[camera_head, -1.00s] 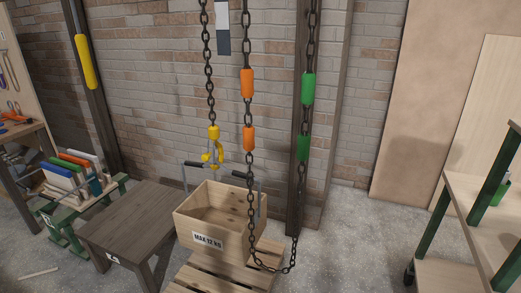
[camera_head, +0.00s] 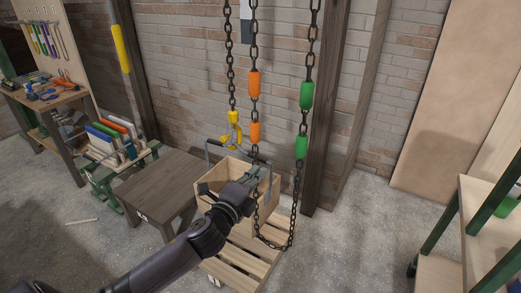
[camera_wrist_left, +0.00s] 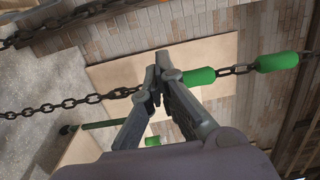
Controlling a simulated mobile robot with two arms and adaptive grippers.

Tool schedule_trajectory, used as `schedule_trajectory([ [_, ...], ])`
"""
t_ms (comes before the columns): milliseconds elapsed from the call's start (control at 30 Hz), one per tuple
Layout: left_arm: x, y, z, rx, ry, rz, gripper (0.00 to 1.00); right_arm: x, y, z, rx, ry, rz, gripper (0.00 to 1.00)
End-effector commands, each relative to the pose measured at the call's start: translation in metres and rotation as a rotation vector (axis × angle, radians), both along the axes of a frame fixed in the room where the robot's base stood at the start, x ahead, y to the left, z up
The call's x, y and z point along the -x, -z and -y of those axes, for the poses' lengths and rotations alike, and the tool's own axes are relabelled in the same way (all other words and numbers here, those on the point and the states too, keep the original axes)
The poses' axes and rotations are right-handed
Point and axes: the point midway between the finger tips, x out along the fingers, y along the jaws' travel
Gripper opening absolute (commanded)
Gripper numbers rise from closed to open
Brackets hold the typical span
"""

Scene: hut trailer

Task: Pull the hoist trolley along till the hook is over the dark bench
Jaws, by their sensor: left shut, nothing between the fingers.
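The yellow hook (camera_head: 234,131) hangs on a chain above the wooden crate (camera_head: 205,177), right of the dark bench (camera_head: 165,182). Beside it hang a chain with orange sleeves (camera_head: 254,132) and one with green sleeves (camera_head: 302,147), joined in a low loop. The trolley is above the frame. My left gripper (camera_head: 264,172) is shut and empty, in front of the crate and near the chains. In the left wrist view its fingertips (camera_wrist_left: 157,72) appear beside a green sleeve (camera_wrist_left: 198,76); I cannot tell whether they touch. My right gripper is not in view.
The crate stands on a slatted pallet (camera_head: 240,257). A green rack with coloured boards (camera_head: 118,140) and a tool bench (camera_head: 45,92) stand at left. A dark post (camera_head: 328,120) rises behind the chains. A green-framed shelf (camera_head: 480,220) stands at right.

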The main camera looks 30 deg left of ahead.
Motion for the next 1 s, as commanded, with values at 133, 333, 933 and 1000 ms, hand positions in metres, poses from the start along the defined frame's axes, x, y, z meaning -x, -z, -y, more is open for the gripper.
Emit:
schedule_trajectory([
  [133,-0.030,-0.005,-0.001,0.003,-0.003,0.002,0.00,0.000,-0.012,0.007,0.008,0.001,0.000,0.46],
  [333,-0.070,-0.003,-0.002,0.004,-0.003,0.000,0.00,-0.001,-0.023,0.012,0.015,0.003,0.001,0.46],
  [933,-0.092,0.000,-0.041,0.004,0.000,-0.001,0.00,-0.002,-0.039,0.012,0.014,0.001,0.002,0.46],
  [1000,-0.092,0.000,-0.041,0.004,0.000,-0.001,0.00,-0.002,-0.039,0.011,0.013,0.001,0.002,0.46],
])
